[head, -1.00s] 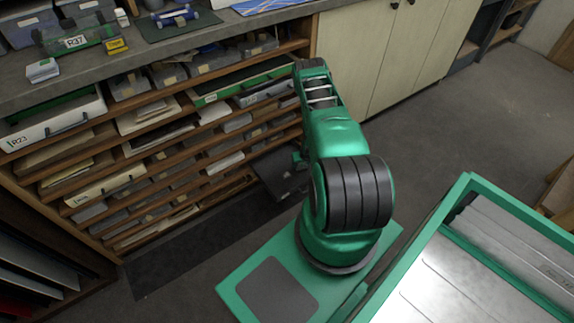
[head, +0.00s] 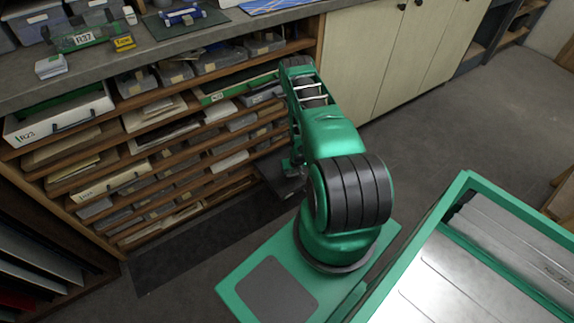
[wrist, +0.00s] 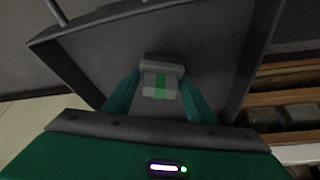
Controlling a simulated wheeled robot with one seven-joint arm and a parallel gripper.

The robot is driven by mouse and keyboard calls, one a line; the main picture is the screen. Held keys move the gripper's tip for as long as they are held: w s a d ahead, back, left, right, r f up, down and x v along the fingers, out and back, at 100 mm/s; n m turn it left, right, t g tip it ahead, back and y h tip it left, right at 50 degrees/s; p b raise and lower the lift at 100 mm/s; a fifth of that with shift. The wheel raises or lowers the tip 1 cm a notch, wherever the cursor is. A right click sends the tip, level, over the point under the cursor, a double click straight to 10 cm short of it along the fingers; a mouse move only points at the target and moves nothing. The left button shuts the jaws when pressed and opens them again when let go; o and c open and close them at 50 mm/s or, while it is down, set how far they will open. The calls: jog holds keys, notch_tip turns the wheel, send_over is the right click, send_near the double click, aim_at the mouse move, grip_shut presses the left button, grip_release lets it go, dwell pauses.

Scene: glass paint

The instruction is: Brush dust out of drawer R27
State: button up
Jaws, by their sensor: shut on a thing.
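My gripper (wrist: 160,84) shows in the wrist view, its two green fingers closed on a small grey block with a green stripe (wrist: 160,86). I cannot tell from its visible end whether this is a brush; no bristles show. Behind the block is a dark grey, rimmed tray-like drawer (wrist: 93,57), with the gripper over its inside. In the head view a dark drawer (head: 284,183) sticks out low at the right end of the shelf unit, partly hidden by my arm. No R27 label is readable, and no dust can be made out.
The wooden shelf unit (head: 150,163) holds several trays and papers; a white drawer marked R23 (head: 60,118) sticks out at left. A counter (head: 190,45) above carries a box marked R37 (head: 88,38). Pale cupboards (head: 375,60) stand to the right. Floor at right (head: 450,125) is clear.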

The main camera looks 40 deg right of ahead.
jog(key=shift+w+a, duration=0.2)
jog(key=shift+a, duration=0.95)
jog(key=shift+r, duration=4)
